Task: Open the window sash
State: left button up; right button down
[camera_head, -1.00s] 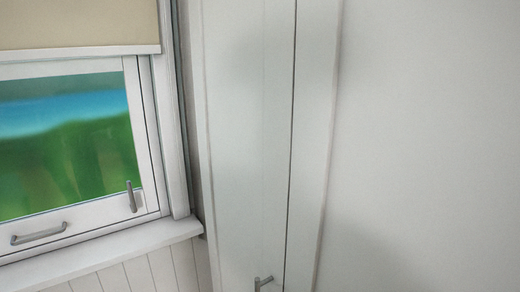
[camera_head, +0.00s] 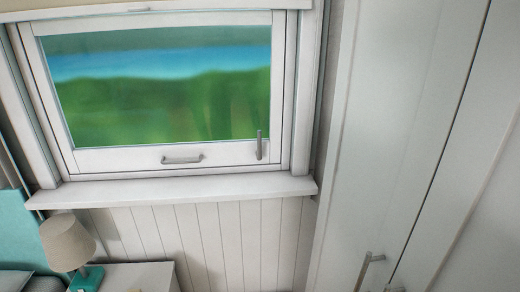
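The white window sash (camera_head: 120,159) fills the upper left of the head view, and it looks closed in its frame. A horizontal grey pull handle (camera_head: 182,160) is fixed to the middle of its bottom rail. An upright grey lever handle (camera_head: 260,145) stands at the lower right corner of the sash. Blurred green and blue scenery shows through the glass. Neither of my grippers is in view.
A white sill (camera_head: 190,189) juts out below the window, above white panelling. A tall white cupboard (camera_head: 400,130) with grey handles stands on the right.

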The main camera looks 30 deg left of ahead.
aim_at(230, 153)
jog(key=u, duration=1.55)
